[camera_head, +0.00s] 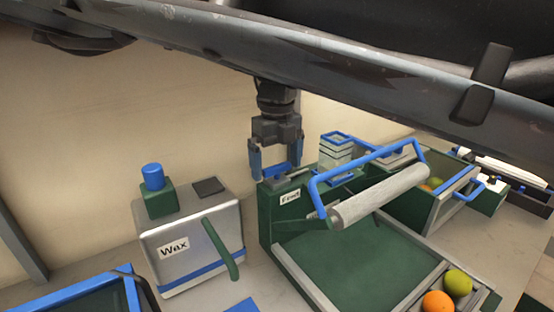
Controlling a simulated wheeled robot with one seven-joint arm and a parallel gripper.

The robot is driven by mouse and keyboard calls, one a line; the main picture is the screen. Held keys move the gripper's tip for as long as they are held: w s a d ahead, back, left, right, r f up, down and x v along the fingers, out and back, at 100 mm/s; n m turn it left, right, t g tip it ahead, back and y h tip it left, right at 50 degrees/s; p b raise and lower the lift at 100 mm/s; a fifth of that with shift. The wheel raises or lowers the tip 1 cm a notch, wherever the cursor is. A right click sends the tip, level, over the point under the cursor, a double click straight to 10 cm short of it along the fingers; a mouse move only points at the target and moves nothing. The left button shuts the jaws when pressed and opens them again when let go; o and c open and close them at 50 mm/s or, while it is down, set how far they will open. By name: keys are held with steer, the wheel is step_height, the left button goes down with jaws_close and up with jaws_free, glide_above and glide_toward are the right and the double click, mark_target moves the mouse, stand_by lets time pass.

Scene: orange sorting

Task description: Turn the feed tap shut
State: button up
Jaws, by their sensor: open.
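My gripper (276,163) points down with its two blue-grey fingers apart, above the back left corner of the green machine (262,228) labelled "Feed" (290,198). A small blue piece, which looks like the feed tap's handle (277,172), shows between the fingertips, on top of the machine next to the label. The fingers appear to stand on either side of it. I cannot tell whether they touch it, and its turn position is unclear.
A grey "Wax" box (192,243) with a blue knob (153,176) and green lever (220,249) stands to the left. A pale roller (378,195) under a blue bar frame is close on the right. An orange (437,303) and a greenish fruit (457,283) lie front right.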

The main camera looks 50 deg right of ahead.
steer(key=shift+c, duration=0.2)
steer(key=c, duration=1)
